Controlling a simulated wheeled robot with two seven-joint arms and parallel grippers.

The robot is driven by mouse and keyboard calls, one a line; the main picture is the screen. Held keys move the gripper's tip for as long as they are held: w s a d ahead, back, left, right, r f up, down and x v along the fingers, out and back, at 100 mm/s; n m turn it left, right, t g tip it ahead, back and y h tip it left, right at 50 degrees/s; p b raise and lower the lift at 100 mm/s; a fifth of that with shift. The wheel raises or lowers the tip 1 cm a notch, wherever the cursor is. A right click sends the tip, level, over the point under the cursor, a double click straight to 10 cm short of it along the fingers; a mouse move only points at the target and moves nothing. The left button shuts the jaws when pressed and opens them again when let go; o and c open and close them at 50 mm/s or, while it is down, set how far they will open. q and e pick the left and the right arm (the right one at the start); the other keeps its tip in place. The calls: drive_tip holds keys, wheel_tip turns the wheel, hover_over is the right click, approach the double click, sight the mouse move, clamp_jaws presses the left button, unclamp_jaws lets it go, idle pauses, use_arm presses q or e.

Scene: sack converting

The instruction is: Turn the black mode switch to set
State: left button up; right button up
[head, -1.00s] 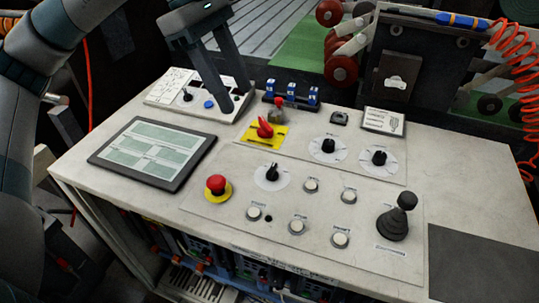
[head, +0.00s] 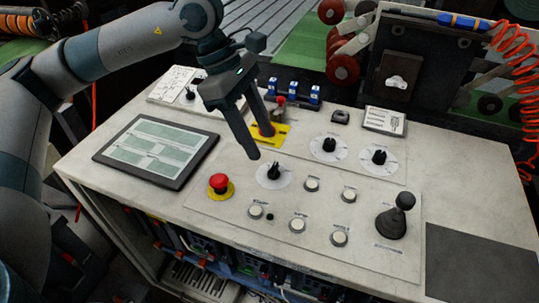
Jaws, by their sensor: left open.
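A black rotary switch (head: 273,172) with a pointer-shaped handle sits on a round white dial plate in the middle of the console. Its pointer looks roughly upright in the picture, and its markings are too small to read. My left gripper (head: 260,143) is open and empty, fingers pointing down. It is just behind and to the left of this switch in the picture, apart from it. My right gripper is not in view.
A red emergency button (head: 219,182) is left of the switch, and several white push buttons (head: 311,184) lie right and in front. Two black dial knobs (head: 329,146) (head: 379,158) and a black joystick (head: 392,220) stand to the right. A flat screen (head: 157,150) lies at left.

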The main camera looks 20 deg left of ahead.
sight(273, 166)
use_arm(q)
drive_tip(key=p+x, duration=0.1)
drive_tip(key=x, duration=0.5)
drive_tip(key=shift+d+f, duration=0.15)
drive_tip(key=shift+f, duration=0.25)
drive_tip(key=c, duration=1)
